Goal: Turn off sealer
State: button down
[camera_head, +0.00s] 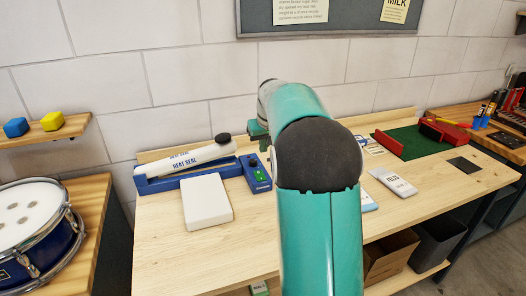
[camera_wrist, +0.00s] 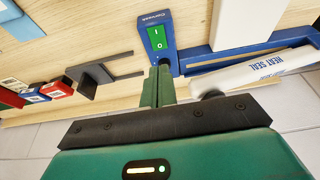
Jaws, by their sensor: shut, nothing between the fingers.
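The heat sealer (camera_head: 190,178) lies on the wooden bench, with a blue base and a white "HEAT SEAL" arm that is raised at a slant. Its blue control box (camera_head: 250,182) stands at its right end and has a green rocker switch. In the wrist view the switch (camera_wrist: 157,38) shows the marks I and O, with O nearer my gripper. My gripper (camera_wrist: 159,72) is shut and empty, its fingertips just by the O end of the switch. I cannot tell whether they touch it. In the head view my arm hides most of the gripper.
A white block (camera_head: 206,202) lies in front of the sealer. A white packet (camera_head: 393,181) and a green mat (camera_head: 412,141) with red items lie to the right. In the wrist view a dark two-pronged piece (camera_wrist: 95,78) and small boxes stand left.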

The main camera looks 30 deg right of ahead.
aim_at(258, 172)
jog(key=shift+w+d+r, duration=0.2)
jog(key=shift+w+d, duration=0.05)
jog(key=shift+w, duration=0.3)
jog(key=shift+w+d+r, duration=0.15)
jog(key=shift+w+d, duration=0.1)
jog(key=shift+w, duration=0.25)
jog(key=x, duration=1.4)
jog(key=shift+s+a, duration=0.1)
jog(key=shift+s, duration=0.2)
jog(key=shift+f, duration=0.1)
